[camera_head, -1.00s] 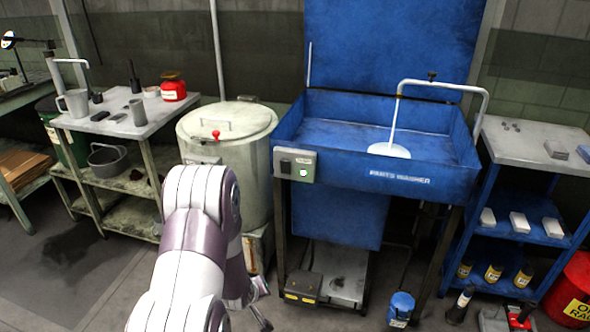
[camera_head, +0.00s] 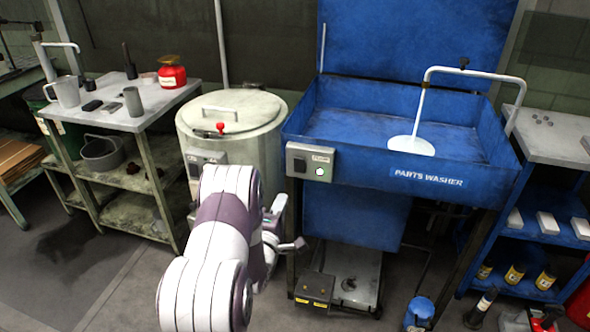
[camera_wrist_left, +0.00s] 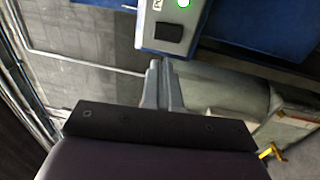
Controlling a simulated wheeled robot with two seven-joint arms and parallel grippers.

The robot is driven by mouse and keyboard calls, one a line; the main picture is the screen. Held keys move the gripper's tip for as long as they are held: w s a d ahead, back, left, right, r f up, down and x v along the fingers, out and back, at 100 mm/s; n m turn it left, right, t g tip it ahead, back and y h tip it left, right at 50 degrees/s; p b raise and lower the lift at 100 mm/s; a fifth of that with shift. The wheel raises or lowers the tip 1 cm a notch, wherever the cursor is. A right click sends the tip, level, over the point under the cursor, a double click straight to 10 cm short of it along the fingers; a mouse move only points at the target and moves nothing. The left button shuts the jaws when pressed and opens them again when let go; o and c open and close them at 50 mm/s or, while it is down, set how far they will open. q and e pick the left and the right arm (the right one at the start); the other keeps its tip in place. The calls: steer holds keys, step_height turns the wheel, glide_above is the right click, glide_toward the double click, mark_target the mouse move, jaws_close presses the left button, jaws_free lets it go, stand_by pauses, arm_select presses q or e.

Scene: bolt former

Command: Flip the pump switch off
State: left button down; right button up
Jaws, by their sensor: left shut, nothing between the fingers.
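The pump switch box (camera_head: 310,162) is a grey box on the front left corner of the blue parts washer (camera_head: 350,175). In the head view my left gripper (camera_head: 280,201) is below and left of the box. I cannot tell whether it touches. My right gripper is out of view.
A metal table (camera_head: 115,120) is farther left. A blue shelf unit (camera_head: 545,235) is at right. A dark foot-pedal box (camera_head: 315,288) sits on the floor under the washer.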

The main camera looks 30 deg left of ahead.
mark_target(298, 162)
arm_select(q)
steer(key=x, duration=1.3)
steer(key=shift+w+b, duration=0.15)
steer(key=shift+b, duration=0.25)
